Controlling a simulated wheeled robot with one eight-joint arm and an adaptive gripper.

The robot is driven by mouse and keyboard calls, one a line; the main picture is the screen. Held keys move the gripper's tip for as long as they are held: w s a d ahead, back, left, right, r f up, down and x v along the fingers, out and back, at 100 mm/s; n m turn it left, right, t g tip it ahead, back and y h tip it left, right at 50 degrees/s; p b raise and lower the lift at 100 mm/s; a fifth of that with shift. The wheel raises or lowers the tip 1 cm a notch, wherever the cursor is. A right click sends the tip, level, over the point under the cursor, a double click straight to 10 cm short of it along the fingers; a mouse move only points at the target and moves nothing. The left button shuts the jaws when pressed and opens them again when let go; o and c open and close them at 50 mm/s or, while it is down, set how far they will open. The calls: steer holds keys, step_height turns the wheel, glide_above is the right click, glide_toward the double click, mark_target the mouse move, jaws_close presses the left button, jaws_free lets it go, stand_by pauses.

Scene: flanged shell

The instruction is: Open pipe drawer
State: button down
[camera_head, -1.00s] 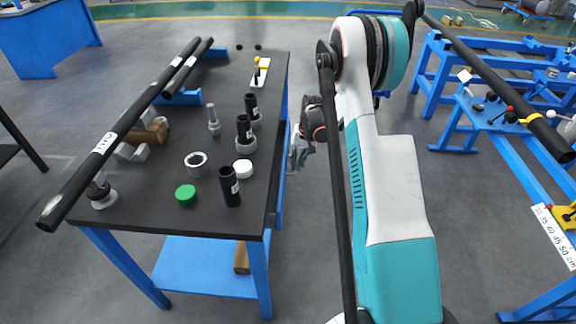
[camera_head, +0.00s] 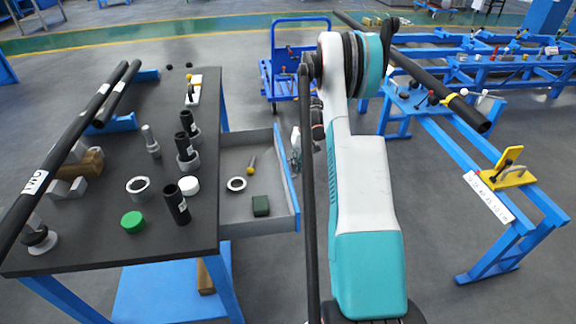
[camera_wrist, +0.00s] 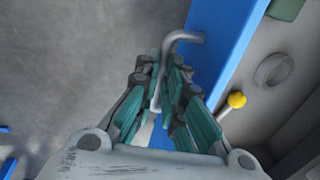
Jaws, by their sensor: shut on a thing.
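The drawer (camera_head: 240,212) stands pulled out from the right side of the dark-topped workbench (camera_head: 75,262). Its front panel is blue (camera_head: 288,180) and its inside is grey. In the wrist view the blue front (camera_wrist: 232,50) carries a grey bent handle (camera_wrist: 182,37). My gripper (camera_wrist: 166,75) is shut on this handle, with a finger on either side of it. In the head view my gripper is small beside the drawer front (camera_head: 298,145) and partly hidden by my arm. The drawer holds a dark green block (camera_head: 261,205), a ring (camera_head: 236,184) and a yellow-knobbed piece (camera_head: 251,166).
On the bench lie long black pipes (camera_head: 70,145), short black fittings (camera_head: 176,204), a green cap (camera_head: 133,222) and a white cap (camera_head: 189,186). A blue cart (camera_head: 297,75) stands behind. A blue frame (camera_head: 510,225) with a black pipe is at the right. Floor shows between.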

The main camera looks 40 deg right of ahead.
steer(key=shift+s+d, duration=0.2)
steer(key=shift+d, duration=0.05)
steer(key=c, duration=1.7)
jaws_free()
steer(key=r, duration=0.4)
steer(key=d+r, duration=0.1)
steer(key=r, duration=0.2)
steer(key=s+d+r, duration=0.1)
steer(key=r, duration=0.3)
steer(key=shift+s+r, duration=0.1)
steer(key=shift+r, duration=0.25)
steer(key=shift+a, duration=0.1)
